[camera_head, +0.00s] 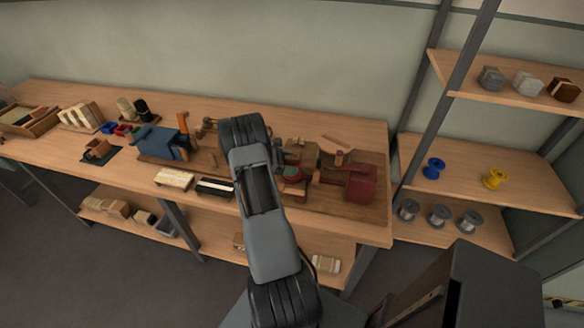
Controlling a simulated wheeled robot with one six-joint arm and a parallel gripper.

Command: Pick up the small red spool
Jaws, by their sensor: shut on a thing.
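My grey and black arm (268,225) rises through the middle of the picture, in front of the workbench. My gripper does not show; the arm's own links hide whatever lies behind them. I cannot make out a small red spool with certainty.
The right shelf holds a blue spool (433,168) and a yellow spool (496,178), with grey spools (438,215) below. A dark box-like shape (490,290) fills the lower right.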

